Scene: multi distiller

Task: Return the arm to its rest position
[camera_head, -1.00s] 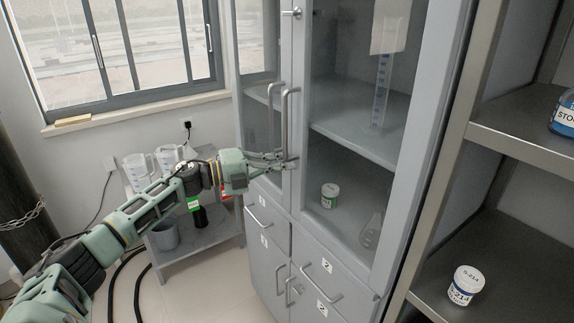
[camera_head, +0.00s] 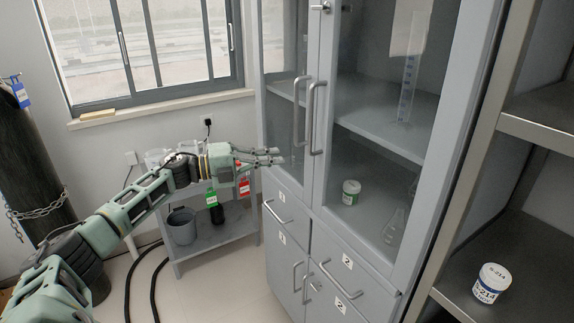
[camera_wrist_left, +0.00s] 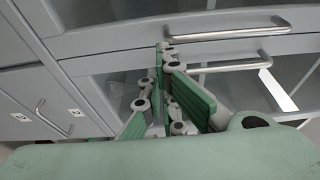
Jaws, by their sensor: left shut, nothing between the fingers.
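My left arm (camera_head: 130,208) reaches in from the left in the head view. Its green and grey gripper (camera_head: 279,155) is in front of the left side of the glass cabinet (camera_head: 437,150). The fingers are shut and empty, left of the two upright door handles (camera_head: 316,118) and apart from them. In the left wrist view, the closed fingertips (camera_wrist_left: 165,47) point toward the cabinet front, where long handles (camera_wrist_left: 228,34) show. The glass doors look closed. My right gripper is not in view.
A small grey side table (camera_head: 215,238) stands behind my arm, with a bucket (camera_head: 181,226) on its lower shelf. A gas cylinder (camera_head: 35,165) stands at the left. Open shelving with a white jar (camera_head: 491,283) is at the right.

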